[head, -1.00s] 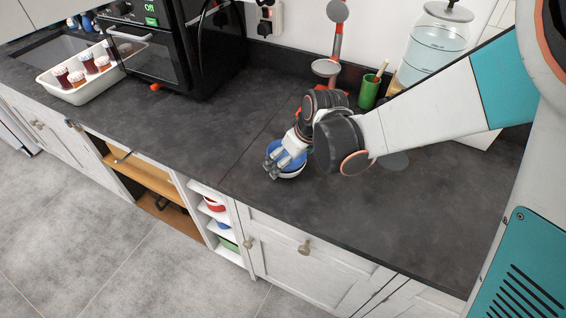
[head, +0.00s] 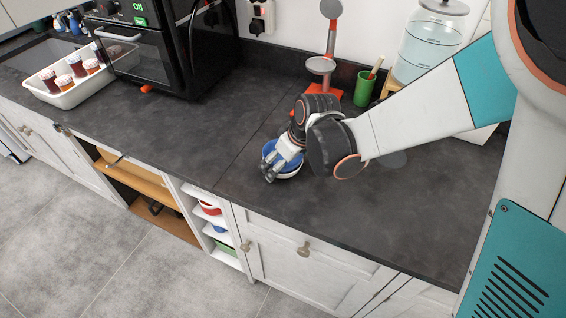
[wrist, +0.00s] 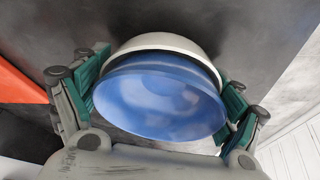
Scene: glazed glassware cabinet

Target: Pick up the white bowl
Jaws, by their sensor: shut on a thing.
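The white bowl (wrist: 160,43) is between the fingers of my gripper (wrist: 165,92), with a blue bowl (wrist: 165,100) sitting inside it in the wrist view. The green finger pads press in from the left and right sides, and the gripper is shut on the white bowl. In the head view, my gripper (head: 270,172) is at the bowls near the counter's front edge. The white bowl (head: 288,176) shows as a pale band below the blue bowl (head: 269,150). I cannot tell whether the white bowl touches the counter.
A red stand (head: 326,92), a green cup (head: 364,90) and a glass drink dispenser (head: 430,45) stand behind my gripper. A black oven (head: 150,50) and a white tray (head: 62,98) of jars are at the left. The dark counter (head: 190,135) between is clear.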

